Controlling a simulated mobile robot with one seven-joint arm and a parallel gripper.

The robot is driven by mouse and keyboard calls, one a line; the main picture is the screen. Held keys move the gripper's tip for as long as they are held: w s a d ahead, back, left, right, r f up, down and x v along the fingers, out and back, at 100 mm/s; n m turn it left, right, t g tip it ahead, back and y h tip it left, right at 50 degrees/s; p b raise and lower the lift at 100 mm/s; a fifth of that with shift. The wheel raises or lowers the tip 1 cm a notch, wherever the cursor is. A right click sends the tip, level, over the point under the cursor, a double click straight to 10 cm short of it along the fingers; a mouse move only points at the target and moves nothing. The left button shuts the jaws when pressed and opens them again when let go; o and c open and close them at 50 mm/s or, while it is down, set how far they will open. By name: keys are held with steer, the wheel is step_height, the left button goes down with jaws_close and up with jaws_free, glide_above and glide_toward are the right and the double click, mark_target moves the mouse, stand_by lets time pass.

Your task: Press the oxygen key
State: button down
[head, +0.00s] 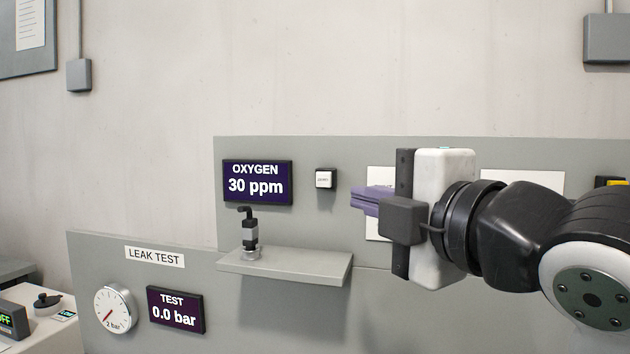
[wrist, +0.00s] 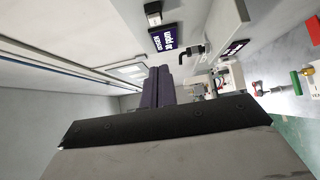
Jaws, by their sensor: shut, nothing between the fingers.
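The oxygen display (head: 257,182) reads "OXYGEN 30 ppm" on the grey wall panel. Just right of it is a small white key (head: 324,179) in a black housing, its label too small to read. My gripper (head: 354,198) is shut and empty, with purple fingers pointing left. In the head view its tips appear right of the key and slightly below it, apart from it. In the wrist view the fingers (wrist: 158,78) lie together, and the key (wrist: 153,10) and the oxygen display (wrist: 166,38) show at the top.
A grey shelf (head: 285,266) juts out below the display, with a small black-and-silver fitting (head: 250,236) on it. Lower left are a gauge (head: 116,308) and a "TEST 0.0 bar" display (head: 175,310). A white sheet (head: 378,232) is partly behind my gripper.

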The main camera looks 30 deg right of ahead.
steer(key=shift+s, duration=0.15)
steer(key=shift+r, duration=0.1)
steer(key=p, duration=0.4)
glide_toward(321, 185)
steer(key=w+a+r, duration=0.1)
steer(key=w+a, duration=0.2)
steer(key=w, duration=0.1)
steer(key=w+d+p, duration=0.1)
steer(key=w+d, duration=0.1)
steer(key=shift+w+d+f+p, duration=0.1)
steer(key=shift+w+d+p, duration=0.2)
steer(key=shift+d, duration=0.1)
